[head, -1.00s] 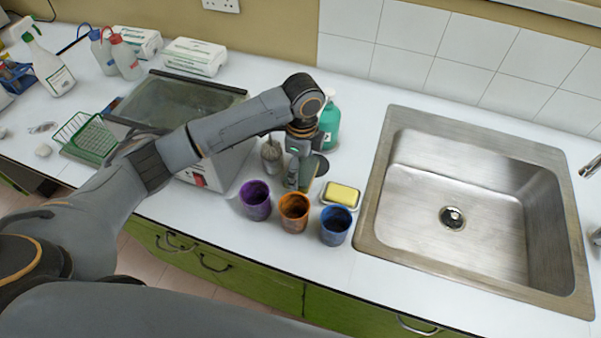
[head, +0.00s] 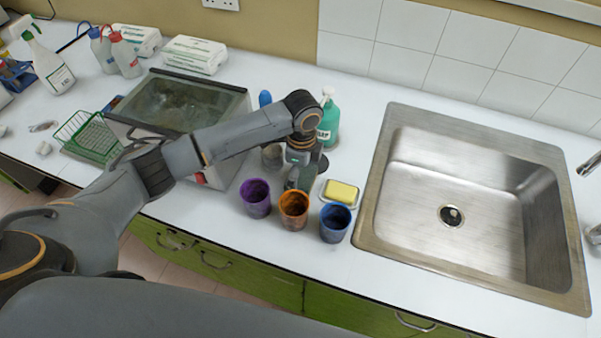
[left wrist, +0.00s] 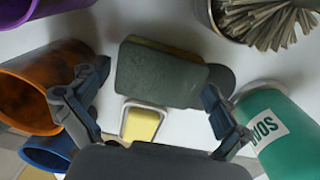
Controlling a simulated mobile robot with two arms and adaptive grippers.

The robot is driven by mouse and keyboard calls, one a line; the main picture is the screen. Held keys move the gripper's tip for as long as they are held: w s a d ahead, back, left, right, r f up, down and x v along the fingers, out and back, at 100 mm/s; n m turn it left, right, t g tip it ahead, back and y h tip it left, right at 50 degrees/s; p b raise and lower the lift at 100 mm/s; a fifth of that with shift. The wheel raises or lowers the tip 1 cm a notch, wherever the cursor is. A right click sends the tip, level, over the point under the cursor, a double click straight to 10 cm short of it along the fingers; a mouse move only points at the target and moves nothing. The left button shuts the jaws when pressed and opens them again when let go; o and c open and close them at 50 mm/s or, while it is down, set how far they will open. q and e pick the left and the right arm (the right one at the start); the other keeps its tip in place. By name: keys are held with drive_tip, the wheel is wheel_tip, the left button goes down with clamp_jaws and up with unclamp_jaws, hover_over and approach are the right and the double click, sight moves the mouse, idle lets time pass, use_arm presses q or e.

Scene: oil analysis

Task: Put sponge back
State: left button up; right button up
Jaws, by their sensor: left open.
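A block with a dark green face and a yellow-brown edge, which looks like a sponge (left wrist: 160,75), shows large in the left wrist view. My left gripper (left wrist: 158,86) is open, with one finger on either side of this block. In the head view, my left gripper (head: 300,180) points down behind the orange cup and mostly hides the block. A yellow block (head: 342,192) lies in a small white dish (head: 325,203) to the right of the gripper. It also shows in the left wrist view (left wrist: 142,125). My right gripper is not in view.
Purple (head: 256,200), orange (head: 293,212) and blue (head: 335,225) cups stand near the counter's front edge. A green soap bottle (head: 329,125) stands behind the gripper. A container of brushes (left wrist: 255,20) is close by. The steel sink (head: 375,200) is at the right.

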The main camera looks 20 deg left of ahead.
sight(302, 175)
use_arm(q)
wheel_tip(302, 175, up, 12)
drive_tip(key=b, duration=0.2)
drive_tip(key=shift+w+r, duration=0.15)
drive_tip(key=shift+d, duration=0.1)
idle(0.9)
